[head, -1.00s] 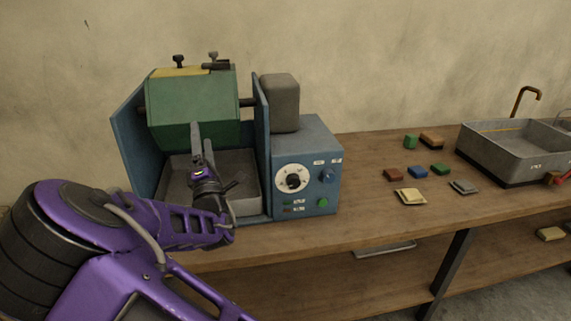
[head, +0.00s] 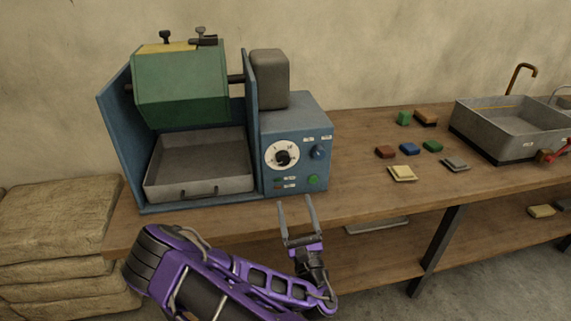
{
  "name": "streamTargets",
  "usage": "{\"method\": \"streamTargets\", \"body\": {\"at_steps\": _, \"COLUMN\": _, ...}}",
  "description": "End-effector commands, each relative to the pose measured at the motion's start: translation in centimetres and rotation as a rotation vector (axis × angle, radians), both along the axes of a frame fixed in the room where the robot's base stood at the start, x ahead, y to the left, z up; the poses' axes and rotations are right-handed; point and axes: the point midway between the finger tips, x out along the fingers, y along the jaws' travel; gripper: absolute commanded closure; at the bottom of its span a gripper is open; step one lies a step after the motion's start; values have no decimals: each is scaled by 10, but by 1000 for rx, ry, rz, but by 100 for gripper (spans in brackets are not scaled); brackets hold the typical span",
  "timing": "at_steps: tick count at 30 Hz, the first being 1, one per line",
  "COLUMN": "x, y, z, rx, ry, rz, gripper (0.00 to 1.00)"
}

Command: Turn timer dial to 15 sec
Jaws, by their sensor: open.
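The timer dial (head: 283,157) is a black knob on a round white scale, on the front of the blue control box (head: 313,135). The knob's exact setting is too small to read. My gripper (head: 296,201) is open and empty, its two fingers pointing up towards the box from below. It is in front of the table's front edge, below the dial and apart from it. A second blue knob (head: 319,152) sits right of the dial, and a green button (head: 313,180) is below it.
A green drum (head: 180,88) hangs above a grey tray (head: 200,187) left of the box. Several coloured blocks, including a blue one (head: 409,149), lie on the table (head: 365,195) to the right. A grey sink (head: 462,127) stands beyond. Stacked sacks (head: 58,235) are at left.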

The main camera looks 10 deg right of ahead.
Motion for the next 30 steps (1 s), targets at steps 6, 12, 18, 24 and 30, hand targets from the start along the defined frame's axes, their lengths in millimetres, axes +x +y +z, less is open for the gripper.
{"method": "streamTargets", "body": {"at_steps": 6, "x": 46, "y": 1, "z": 22, "rx": 3, "ry": -5, "rz": 1, "gripper": 22}}
{"method": "streamTargets", "body": {"at_steps": 12, "x": 85, "y": 2, "z": 37, "rx": 4, "ry": -4, "rz": -1, "gripper": 22}}
{"method": "streamTargets", "body": {"at_steps": 18, "x": 111, "y": 3, "z": 46, "rx": 3, "ry": -2, "rz": 2, "gripper": 22}}
{"method": "streamTargets", "body": {"at_steps": 24, "x": 120, "y": 3, "z": 50, "rx": 1, "ry": -1, "rz": 1, "gripper": 22}}
{"method": "streamTargets", "body": {"at_steps": 30, "x": 121, "y": 3, "z": 50, "rx": 1, "ry": -1, "rz": 1, "gripper": 22}}
